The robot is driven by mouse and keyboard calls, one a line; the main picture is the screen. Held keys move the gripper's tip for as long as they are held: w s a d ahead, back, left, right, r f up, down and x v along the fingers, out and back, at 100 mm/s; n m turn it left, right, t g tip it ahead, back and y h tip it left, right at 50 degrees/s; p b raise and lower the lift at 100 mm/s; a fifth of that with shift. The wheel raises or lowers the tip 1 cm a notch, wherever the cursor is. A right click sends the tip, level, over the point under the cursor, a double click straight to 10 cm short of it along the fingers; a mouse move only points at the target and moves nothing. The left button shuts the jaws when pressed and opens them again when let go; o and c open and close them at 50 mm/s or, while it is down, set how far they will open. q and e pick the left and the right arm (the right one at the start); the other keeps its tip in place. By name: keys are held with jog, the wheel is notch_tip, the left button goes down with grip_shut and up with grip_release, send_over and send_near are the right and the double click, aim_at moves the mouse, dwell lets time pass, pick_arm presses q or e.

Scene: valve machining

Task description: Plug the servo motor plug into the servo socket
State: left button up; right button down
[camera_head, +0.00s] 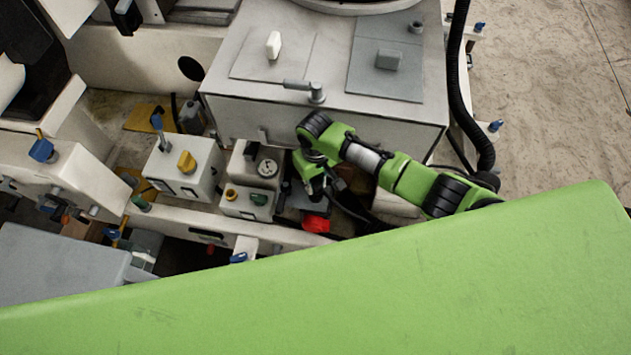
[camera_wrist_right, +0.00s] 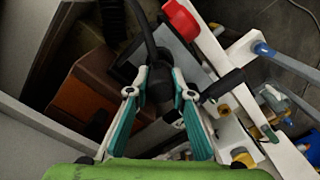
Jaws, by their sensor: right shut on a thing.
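My right gripper (camera_head: 317,190) reaches down in the head view beside the grey machine housing, with its fingers largely hidden there. In the right wrist view the teal fingers of my right gripper (camera_wrist_right: 160,90) are shut on a black plug (camera_wrist_right: 159,80). A thick black cable (camera_wrist_right: 146,35) runs up from the plug. Below the plug, past the fingertips, it is dark, and I cannot make out the servo socket. A red part (camera_head: 316,223) lies just below the gripper in the head view and also shows in the wrist view (camera_wrist_right: 181,18). My left gripper is not in view.
A white box with a yellow knob (camera_head: 187,162) and a gauge (camera_head: 267,168) stand left of the gripper. The large grey housing (camera_head: 260,100) rises behind it. A brown box (camera_wrist_right: 90,92) and a white rail (camera_wrist_right: 222,65) flank the fingers in the wrist view.

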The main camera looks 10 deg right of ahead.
jog(key=shift+f+b, duration=0.6)
jog(key=shift+f, duration=0.7)
jog(key=c, duration=1.7)
grip_release()
notch_tip(320, 180, up, 12)
jog(key=shift+s, duration=0.1)
